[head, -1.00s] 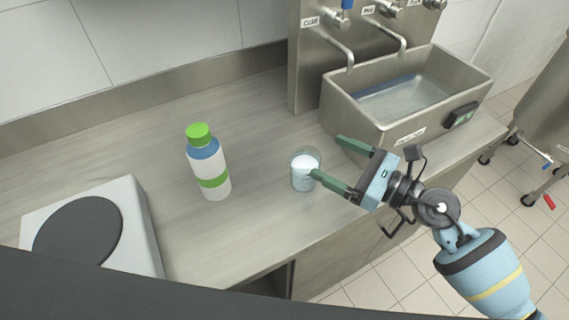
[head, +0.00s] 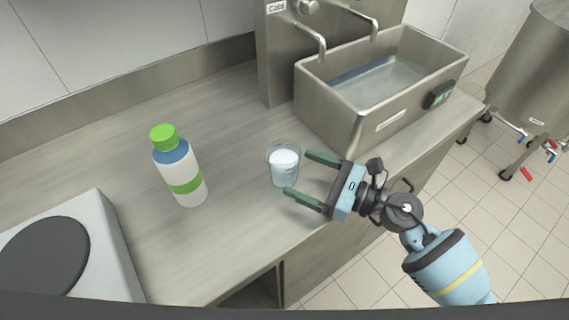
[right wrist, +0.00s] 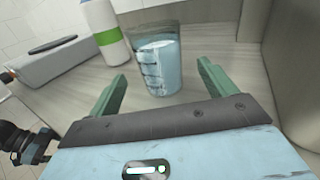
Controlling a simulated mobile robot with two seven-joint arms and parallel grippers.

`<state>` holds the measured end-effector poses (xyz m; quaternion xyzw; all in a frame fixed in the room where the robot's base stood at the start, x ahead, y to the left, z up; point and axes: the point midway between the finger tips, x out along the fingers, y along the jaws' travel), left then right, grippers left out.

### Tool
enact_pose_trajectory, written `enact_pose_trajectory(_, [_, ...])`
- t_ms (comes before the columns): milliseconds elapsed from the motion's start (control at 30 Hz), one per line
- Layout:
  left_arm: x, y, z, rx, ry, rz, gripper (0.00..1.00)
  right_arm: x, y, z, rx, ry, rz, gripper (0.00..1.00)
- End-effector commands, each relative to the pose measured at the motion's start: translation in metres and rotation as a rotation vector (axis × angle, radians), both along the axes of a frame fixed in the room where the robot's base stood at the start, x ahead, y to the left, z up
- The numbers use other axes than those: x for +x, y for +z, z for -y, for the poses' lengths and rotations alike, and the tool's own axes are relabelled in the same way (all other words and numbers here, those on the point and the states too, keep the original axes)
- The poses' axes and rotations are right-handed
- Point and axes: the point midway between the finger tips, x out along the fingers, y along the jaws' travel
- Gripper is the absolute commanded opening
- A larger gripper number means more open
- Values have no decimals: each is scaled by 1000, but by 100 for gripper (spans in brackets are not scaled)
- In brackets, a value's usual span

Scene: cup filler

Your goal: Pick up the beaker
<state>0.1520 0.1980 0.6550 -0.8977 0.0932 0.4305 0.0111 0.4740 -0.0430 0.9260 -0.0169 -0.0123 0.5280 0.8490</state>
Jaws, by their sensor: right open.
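The beaker (head: 284,168) is a clear glass with white contents, standing upright on the counter near its front edge. In the right wrist view the beaker (right wrist: 158,66) stands just beyond and between the green fingertips, with graduation marks on its side. My right gripper (head: 305,173) is open and empty, its two fingers pointing at the beaker from the right. The right gripper (right wrist: 160,88) also shows wide open in the wrist view. The beaker does not look gripped.
A white bottle with a green cap (head: 181,172) stands left of the beaker. A hotplate (head: 101,232) is at the front left. A metal sink (head: 345,128) with taps stands behind and right. A steel tank (head: 530,80) stands on the floor at right. The counter (head: 225,130) between is clear.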

Motion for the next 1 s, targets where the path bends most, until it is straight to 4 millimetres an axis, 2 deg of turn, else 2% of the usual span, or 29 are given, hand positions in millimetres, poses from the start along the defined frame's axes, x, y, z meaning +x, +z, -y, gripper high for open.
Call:
enact_pose_trajectory(267, [7, 8, 0, 0, -1, 19, 62, 3, 2, -7, -1, 1, 0, 84])
enact_pose_trajectory(700, [11, 14, -1, 2, -1, 29, 62, 28, 3, -58, 0, 1, 2, 84])
enact_pose_trajectory(1000, [7, 13, -1, 2, -1, 23, 62, 30, 2, -62, -2, 1, 0, 84])
